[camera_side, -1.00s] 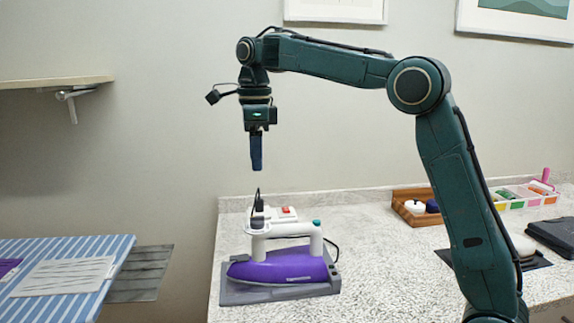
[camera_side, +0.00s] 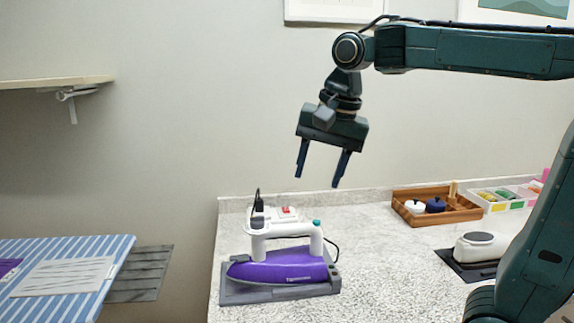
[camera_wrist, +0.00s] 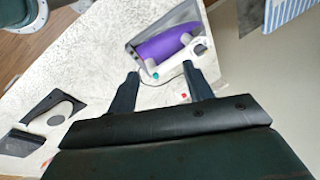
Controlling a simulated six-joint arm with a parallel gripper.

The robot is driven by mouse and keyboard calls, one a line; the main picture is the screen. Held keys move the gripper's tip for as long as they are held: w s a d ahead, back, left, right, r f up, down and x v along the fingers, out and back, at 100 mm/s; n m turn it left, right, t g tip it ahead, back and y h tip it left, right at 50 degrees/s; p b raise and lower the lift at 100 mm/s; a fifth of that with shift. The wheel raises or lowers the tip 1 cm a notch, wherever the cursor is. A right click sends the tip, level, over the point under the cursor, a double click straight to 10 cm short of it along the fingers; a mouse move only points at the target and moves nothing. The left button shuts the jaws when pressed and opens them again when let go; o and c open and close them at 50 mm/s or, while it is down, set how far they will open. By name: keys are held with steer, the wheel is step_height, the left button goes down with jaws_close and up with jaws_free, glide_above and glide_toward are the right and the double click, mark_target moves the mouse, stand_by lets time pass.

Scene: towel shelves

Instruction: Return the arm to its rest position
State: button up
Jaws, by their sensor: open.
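My gripper (camera_side: 319,171) is open and empty, high above the counter. Its two dark fingers point down and sit apart, with the wrist slightly tilted. The purple and white iron (camera_side: 290,262) rests on its grey stand (camera_side: 265,295) on the counter, below and to the left of my gripper. In the wrist view the iron (camera_wrist: 165,45) lies beyond my open fingertips (camera_wrist: 161,80), and nothing is between them.
A speckled counter (camera_side: 380,270) spans the middle. A wooden tray (camera_side: 470,213) with small jars and a white device (camera_side: 481,246) on a dark mat stand at right. A striped ironing board (camera_side: 110,262) and a wall shelf (camera_side: 40,83) are at left.

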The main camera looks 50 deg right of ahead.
steer(key=s+f+n+t, duration=0.2)
steer(key=s+f+n, duration=0.7)
steer(key=s+n, duration=0.3)
steer(key=shift+s+a+f+n+t, duration=0.25)
steer(key=shift+s+f+n+t, duration=0.05)
steer(key=shift+s, duration=0.55)
